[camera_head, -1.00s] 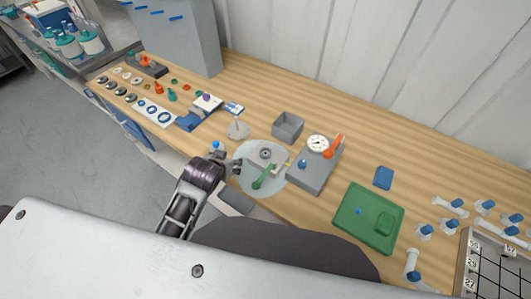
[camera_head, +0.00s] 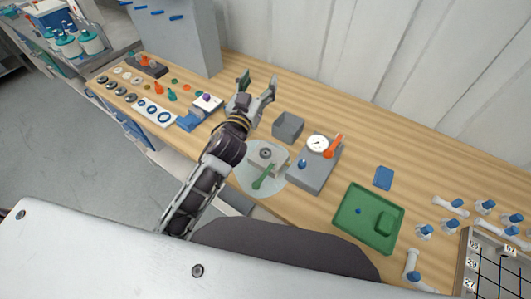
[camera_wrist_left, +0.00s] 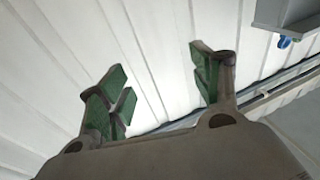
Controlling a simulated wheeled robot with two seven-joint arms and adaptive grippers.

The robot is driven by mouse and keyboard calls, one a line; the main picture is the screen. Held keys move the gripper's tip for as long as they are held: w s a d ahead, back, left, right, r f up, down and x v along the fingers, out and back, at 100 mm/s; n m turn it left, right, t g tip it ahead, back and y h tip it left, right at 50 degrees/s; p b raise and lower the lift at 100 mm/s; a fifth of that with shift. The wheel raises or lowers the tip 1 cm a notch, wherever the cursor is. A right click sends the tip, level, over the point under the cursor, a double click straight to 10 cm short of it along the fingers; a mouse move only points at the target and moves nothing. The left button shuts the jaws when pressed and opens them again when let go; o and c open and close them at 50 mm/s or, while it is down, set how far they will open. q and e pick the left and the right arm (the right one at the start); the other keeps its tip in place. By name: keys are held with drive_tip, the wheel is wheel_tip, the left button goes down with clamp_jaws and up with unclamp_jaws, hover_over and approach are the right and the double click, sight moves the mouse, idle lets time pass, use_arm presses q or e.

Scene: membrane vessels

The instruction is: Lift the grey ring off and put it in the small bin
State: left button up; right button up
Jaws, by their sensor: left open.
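A small grey ring (camera_head: 265,153) sits on a light grey block on the pale round mat (camera_head: 246,179), with a green-handled part in front of it. The small open grey bin (camera_head: 287,131) stands just behind, toward the wall. My left gripper (camera_head: 258,84) is raised to the left of the bin, over the back of the bench, with its fingers apart and pointing away from me. The left wrist view shows the left gripper (camera_wrist_left: 160,80) open, with green pads and nothing between them. My right gripper is not in view.
A grey gauge unit (camera_head: 312,172) with an orange handle stands right of the mat. A green tray (camera_head: 345,220) lies farther right. Several small parts lie at the left. The white wall (camera_head: 350,60) closes the back; the wrist view faces it.

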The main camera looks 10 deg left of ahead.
use_arm(q)
drive_tip(key=s+d+r+m+g+h, duration=0.3)
drive_tip(key=s+d+r+m+h, duration=0.1)
drive_tip(key=d+r+m+h, duration=0.9)
drive_tip(key=s+d+f+m+g+h, duration=0.5)
drive_tip(key=s+d+m+g, duration=0.45)
drive_tip(key=g, duration=0.65)
wheel_tip(320, 180, down, 14)
drive_tip(key=w+a+g+y, duration=0.1)
drive_tip(key=a+g+y, duration=0.15)
drive_tip(key=y, duration=0.85)
drive_tip(key=w+a+f+n+t+y, duration=0.1)
drive_tip(key=w+a+n+y, duration=0.1)
drive_tip(key=a, duration=0.6)
drive_tip(key=w+a+f+n+t+y, duration=0.1)
drive_tip(key=w+a+f+n+y, duration=0.1)
drive_tip(key=w+a+y, duration=0.2)
drive_tip(key=a+y, duration=0.3)
drive_tip(key=a, duration=0.1)
drive_tip(key=shift+w, duration=0.15)
